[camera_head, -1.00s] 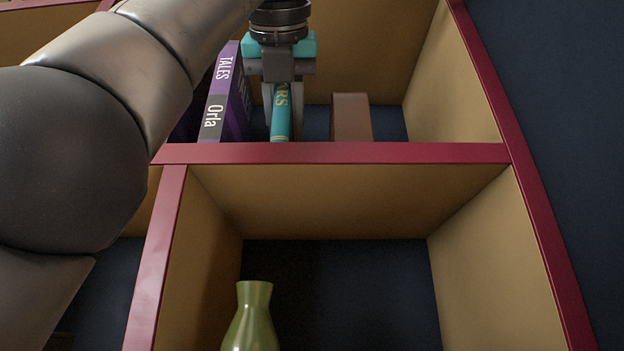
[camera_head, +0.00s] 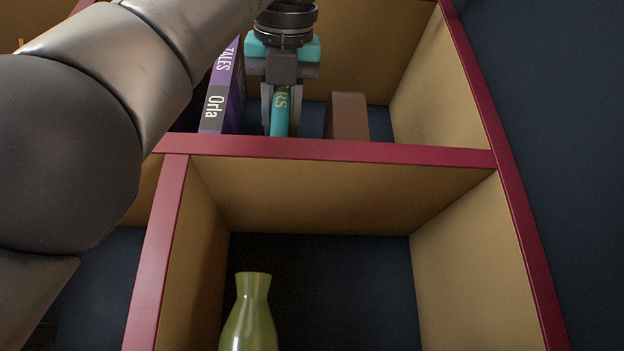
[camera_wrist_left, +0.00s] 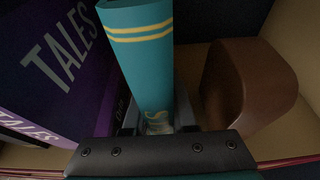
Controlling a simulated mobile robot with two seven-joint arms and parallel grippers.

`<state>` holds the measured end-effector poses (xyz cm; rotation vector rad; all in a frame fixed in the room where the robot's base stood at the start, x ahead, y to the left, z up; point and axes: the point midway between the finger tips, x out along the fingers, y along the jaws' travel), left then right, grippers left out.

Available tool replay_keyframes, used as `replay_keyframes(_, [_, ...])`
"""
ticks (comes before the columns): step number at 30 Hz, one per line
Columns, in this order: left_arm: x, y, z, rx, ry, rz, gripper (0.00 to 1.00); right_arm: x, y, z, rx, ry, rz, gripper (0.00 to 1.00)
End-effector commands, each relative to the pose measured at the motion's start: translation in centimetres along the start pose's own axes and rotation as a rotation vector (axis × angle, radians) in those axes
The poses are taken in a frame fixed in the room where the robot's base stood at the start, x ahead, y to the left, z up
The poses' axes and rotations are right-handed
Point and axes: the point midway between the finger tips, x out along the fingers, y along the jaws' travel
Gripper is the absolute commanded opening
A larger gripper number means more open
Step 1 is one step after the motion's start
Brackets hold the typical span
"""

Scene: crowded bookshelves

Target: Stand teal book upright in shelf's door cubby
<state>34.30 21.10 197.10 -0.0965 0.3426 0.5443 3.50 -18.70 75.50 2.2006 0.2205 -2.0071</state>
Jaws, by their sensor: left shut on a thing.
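The teal book (camera_head: 281,108) stands about upright in the upper cubby, its spine facing out and partly covered. My left gripper (camera_head: 281,118) is shut on it, with one finger on each side of the spine. In the left wrist view the teal book (camera_wrist_left: 142,62), with two yellow bands, rises between the fingers (camera_wrist_left: 158,118). I cannot tell whether its bottom touches the cubby floor. The upper cubby's red front edge (camera_head: 330,149) runs below it. No door shows. My right gripper is not in view.
A purple book (camera_head: 217,95) reading "TALES" and "Orla" stands left of the teal book. A brown block (camera_head: 347,116) stands to its right, across a narrow gap. Free floor lies right of the block. The cubby below holds a green vase (camera_head: 250,315).

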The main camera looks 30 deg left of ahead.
Motion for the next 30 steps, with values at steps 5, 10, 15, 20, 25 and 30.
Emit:
replay_keyframes(5, [0.1,0.03,-0.33,-0.001,-0.002,0.0,0.0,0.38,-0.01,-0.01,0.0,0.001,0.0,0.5])
replay_keyframes(10, [0.07,0.03,-0.26,-0.001,-0.001,0.0,0.0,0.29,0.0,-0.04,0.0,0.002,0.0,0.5])
replay_keyframes(15, [0.08,0.03,-0.26,-0.001,-0.001,0.0,0.42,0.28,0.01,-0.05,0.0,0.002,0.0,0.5])
replay_keyframes(20, [0.08,0.03,-0.27,0.0,-0.001,0.0,0.6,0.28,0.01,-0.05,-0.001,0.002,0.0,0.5])
replay_keyframes(25, [0.09,0.02,-0.28,0.0,0.0,0.0,0.6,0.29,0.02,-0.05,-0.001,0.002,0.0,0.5])
replay_keyframes(30, [0.12,0.02,-0.31,0.0,0.001,0.0,0.6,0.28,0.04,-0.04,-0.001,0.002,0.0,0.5])
